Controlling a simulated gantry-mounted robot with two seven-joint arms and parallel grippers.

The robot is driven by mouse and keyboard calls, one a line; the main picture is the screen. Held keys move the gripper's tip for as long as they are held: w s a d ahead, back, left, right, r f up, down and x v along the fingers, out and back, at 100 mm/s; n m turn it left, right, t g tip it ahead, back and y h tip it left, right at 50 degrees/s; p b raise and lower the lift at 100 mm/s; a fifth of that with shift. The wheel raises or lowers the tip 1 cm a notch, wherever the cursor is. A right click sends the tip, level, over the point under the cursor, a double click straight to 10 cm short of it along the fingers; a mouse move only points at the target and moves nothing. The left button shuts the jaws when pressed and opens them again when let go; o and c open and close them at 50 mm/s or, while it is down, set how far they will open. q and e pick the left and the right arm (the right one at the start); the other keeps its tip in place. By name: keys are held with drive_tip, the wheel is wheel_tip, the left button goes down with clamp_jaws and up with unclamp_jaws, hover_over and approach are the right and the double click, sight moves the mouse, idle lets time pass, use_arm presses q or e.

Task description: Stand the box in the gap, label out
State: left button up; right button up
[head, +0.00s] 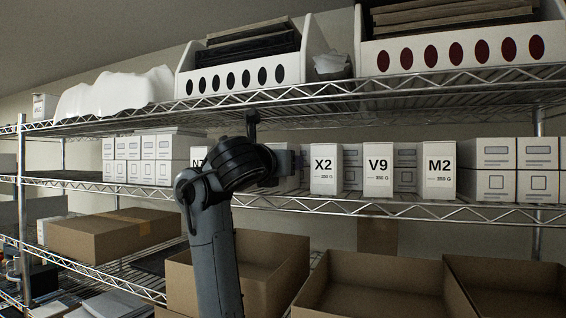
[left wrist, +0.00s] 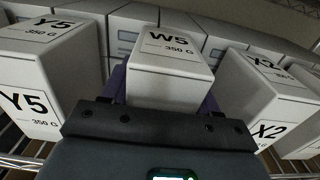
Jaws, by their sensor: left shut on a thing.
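In the left wrist view, the white W5 box (left wrist: 170,62) stands upright between the Y5 box (left wrist: 52,85) and the X2 box (left wrist: 255,95). "W5 350 G" shows on its top face. Its front face is blank where I can see it, and its lower part is hidden behind my gripper. My left gripper (left wrist: 163,92) is shut on the W5 box, with a purple finger along each side. In the head view my left gripper (head: 285,164) reaches into the middle shelf, left of the X2 box (head: 325,168), and its arm hides Y5. My right gripper is in neither view.
The V9 box (head: 377,168) and M2 box (head: 438,170) stand to the right, labels outward. Plain white boxes (head: 142,160) stand at the left, more behind the row. The upper wire shelf (head: 300,104) is overhead. Open cardboard boxes (head: 375,285) lie below.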

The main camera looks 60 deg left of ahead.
use_arm(q)
drive_tip(key=shift+f, duration=0.15)
drive_tip(key=o, duration=1.3)
drive_tip(key=shift+r, duration=0.3)
drive_tip(key=b+v, duration=0.9)
drive_tip(key=v, duration=0.3)
drive_tip(key=shift+f, duration=0.15)
